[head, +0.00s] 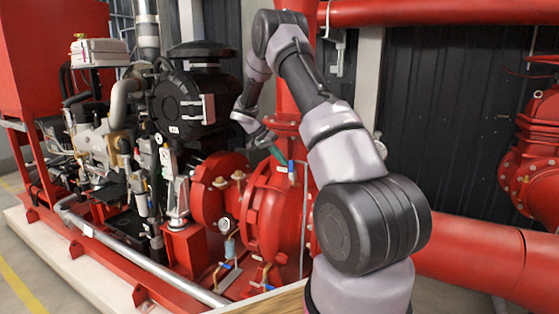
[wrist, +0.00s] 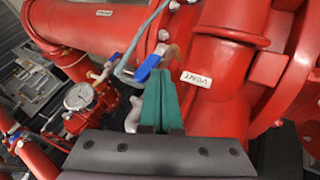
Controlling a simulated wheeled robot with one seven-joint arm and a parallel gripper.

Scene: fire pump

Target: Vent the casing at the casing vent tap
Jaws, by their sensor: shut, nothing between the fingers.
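The casing vent tap has a blue lever handle (wrist: 148,66), seen in the wrist view just beyond my fingertips. A white tag reading VENT (wrist: 196,79) is beside it on the red pump casing (wrist: 222,95). My gripper (wrist: 161,76) has green fingers that are shut together and empty. The fingertips overlap the lower edge of the blue handle in the picture; I cannot tell whether they touch it. In the head view my gripper (head: 281,157) is close to the blue handle (head: 291,170) at the top of the red casing (head: 272,215).
A pressure gauge (wrist: 78,96) and another blue-handled valve (wrist: 17,138) are at the left in the wrist view. The engine (head: 185,100) stands left of the pump in the head view. A large red pipe (head: 470,260) runs right. Red pipework closely surrounds the tap.

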